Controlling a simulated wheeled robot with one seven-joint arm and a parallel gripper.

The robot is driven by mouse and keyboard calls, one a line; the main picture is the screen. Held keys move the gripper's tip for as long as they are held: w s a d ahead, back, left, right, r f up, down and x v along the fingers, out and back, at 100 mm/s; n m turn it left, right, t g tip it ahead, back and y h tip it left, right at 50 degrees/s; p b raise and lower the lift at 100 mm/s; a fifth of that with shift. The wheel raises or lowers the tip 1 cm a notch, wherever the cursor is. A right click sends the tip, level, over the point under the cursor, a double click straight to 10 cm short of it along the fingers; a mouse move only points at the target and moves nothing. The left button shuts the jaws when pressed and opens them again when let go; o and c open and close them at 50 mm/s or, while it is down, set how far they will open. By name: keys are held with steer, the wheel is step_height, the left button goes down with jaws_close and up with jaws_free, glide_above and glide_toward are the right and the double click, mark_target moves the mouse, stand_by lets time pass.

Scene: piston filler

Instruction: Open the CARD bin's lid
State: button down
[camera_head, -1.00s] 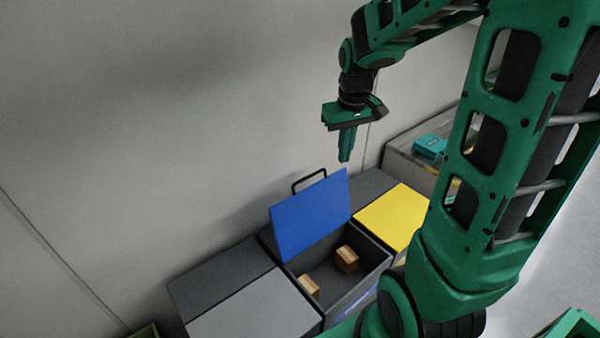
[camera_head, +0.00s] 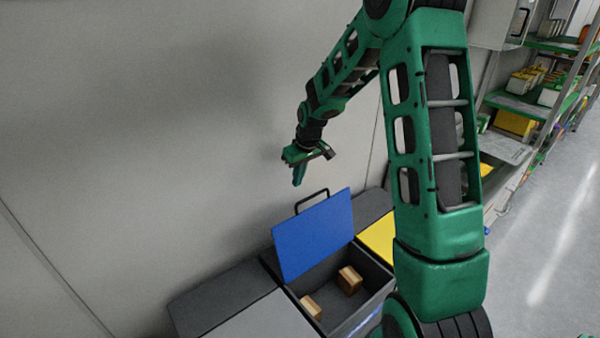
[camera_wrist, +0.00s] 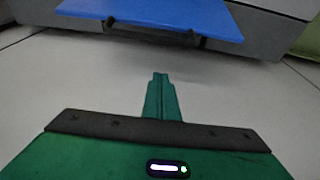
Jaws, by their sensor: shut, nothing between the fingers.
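The bin with the blue lid (camera_head: 314,236) stands against the wall, and its lid is raised steeply, with a black bar handle (camera_head: 312,198) on its upper edge. Its label is not readable, so I cannot tell if it is the CARD bin. Brown blocks (camera_head: 349,280) lie inside. My gripper (camera_head: 298,175) is shut and empty, above and behind the raised lid near the wall, apart from the handle. In the wrist view my shut fingers (camera_wrist: 160,96) point toward the blue lid (camera_wrist: 150,14) and its dark handle (camera_wrist: 155,33), with a gap between.
A closed grey-lidded bin (camera_head: 265,318) is at the left of the open bin. A yellow-lidded bin (camera_head: 377,238) is at its right, partly hidden by my arm. Shelves (camera_head: 545,95) stand far right. The wall (camera_head: 150,130) is close behind.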

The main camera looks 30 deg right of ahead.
steer(key=s+f, duration=0.3)
steer(key=shift+d+f, duration=0.25)
steer(key=shift+f, duration=0.05)
stand_by(0.5)
steer(key=s, duration=0.3)
steer(key=s+d+r, duration=0.1)
steer(key=s, duration=0.1)
steer(key=shift+s, duration=0.35)
